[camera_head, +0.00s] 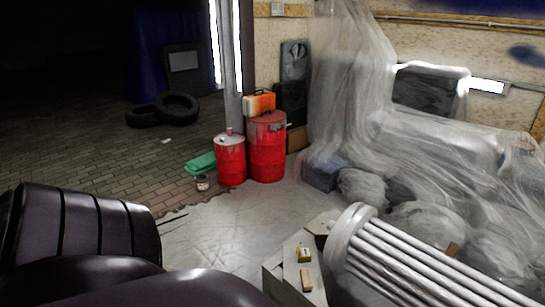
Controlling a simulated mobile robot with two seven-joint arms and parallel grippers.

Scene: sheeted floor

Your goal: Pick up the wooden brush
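A small tan, wood-coloured block (306,280) lies on a pale box-like surface (283,267) at the bottom centre. It may be the wooden brush, but it is too small to see bristles. A small yellowish item (304,255) sits just behind it on the same surface. Neither of my grippers shows in the head view. Large dark, rounded parts fill the lower left and look like my own arm; no fingers are visible there.
Red drums (267,150) (231,160), an orange canister (259,103) and a paint can (202,183) stand behind. Plastic sheeting (345,80) covers the right side. Sheeted floor (225,225) left of the box is clear.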

